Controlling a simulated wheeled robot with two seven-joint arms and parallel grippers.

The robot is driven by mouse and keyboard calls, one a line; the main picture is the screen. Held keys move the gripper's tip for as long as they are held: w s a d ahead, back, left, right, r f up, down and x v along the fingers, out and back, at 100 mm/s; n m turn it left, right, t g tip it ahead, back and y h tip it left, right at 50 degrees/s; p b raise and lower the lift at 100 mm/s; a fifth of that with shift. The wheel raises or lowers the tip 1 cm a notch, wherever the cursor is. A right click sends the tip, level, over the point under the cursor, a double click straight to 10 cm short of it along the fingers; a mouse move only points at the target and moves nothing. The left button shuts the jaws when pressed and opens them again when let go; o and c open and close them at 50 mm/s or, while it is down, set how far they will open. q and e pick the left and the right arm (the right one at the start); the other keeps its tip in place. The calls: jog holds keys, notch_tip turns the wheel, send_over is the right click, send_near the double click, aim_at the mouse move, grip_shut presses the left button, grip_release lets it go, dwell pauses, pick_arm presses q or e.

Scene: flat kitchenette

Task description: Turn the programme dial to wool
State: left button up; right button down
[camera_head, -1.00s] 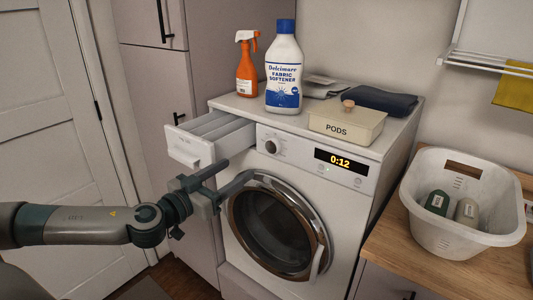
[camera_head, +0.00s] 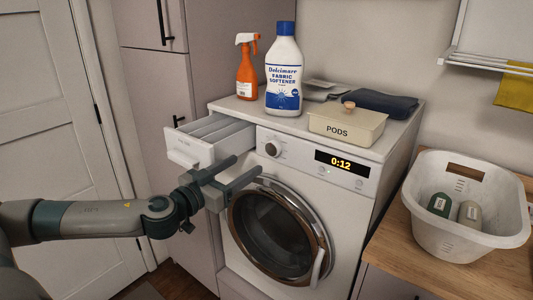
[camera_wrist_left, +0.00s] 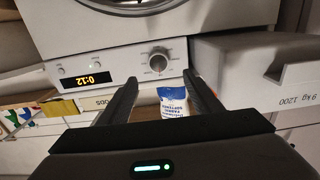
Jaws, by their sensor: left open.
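The programme dial (camera_head: 272,147) is a round dark-faced knob on the washing machine's front panel, left of the lit display (camera_head: 341,160) reading 0:12. In the left wrist view the dial (camera_wrist_left: 158,62) appears upside down, with small marks around it that are too small to read. My left gripper (camera_head: 247,166) is open and empty, in front of the panel just below and left of the dial. In the wrist view its two fingertips (camera_wrist_left: 160,78) lie either side of the dial's line, apart from it. My right gripper is not in view.
The detergent drawer (camera_head: 195,150) stands pulled out, close above my left gripper. The round door (camera_head: 275,235) is below. A softener bottle (camera_head: 284,85), orange spray bottle (camera_head: 246,75) and PODS box (camera_head: 345,128) stand on top. A white basket (camera_head: 465,235) sits right.

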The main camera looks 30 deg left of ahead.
aim_at(271, 150)
pick_arm(q)
jog(key=w+p, duration=0.1)
jog(key=w, duration=0.2)
jog(key=w+p, duration=0.1)
jog(key=w, duration=0.2)
jog(key=w+d+p, duration=0.1)
jog(key=w+p, duration=0.1)
jog(key=w, duration=0.2)
jog(key=shift+w+r, duration=0.1)
jog(key=shift+w, duration=0.25)
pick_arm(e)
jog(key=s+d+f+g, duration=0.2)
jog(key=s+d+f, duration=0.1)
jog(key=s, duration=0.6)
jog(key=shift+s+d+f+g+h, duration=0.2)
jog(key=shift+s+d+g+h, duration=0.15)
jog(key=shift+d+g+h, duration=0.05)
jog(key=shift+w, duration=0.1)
pick_arm(q)
jog(key=c, duration=1)
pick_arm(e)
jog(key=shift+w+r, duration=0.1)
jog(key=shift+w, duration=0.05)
